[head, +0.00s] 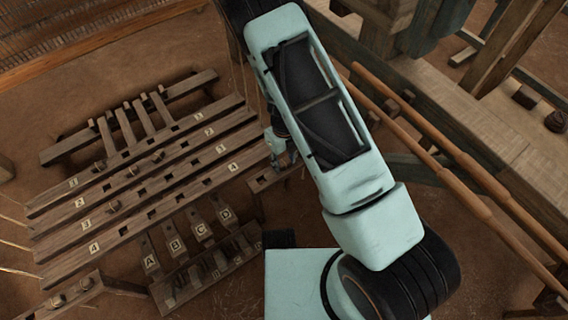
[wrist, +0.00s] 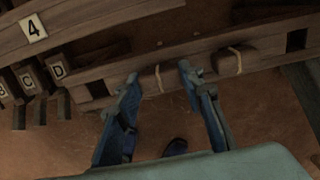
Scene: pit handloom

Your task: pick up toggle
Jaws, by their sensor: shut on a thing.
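My gripper (wrist: 158,72) shows in the wrist view with its two blue fingers on either side of a small wooden toggle (wrist: 153,82) with a pale cord band. It is shut on this toggle, which sits at a dark wooden rail (wrist: 110,72); whether it is clear of the rail I cannot tell. A second banded wooden toggle (wrist: 229,64) is at the same rail, just right of the right finger. In the head view my gripper (head: 284,160) is low beside the short end of the rail (head: 266,180), and my arm hides much of it.
Numbered slotted bars (head: 150,175) lie to the left in the head view. Long wooden poles (head: 440,145) run along the right. Bare earth lies between.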

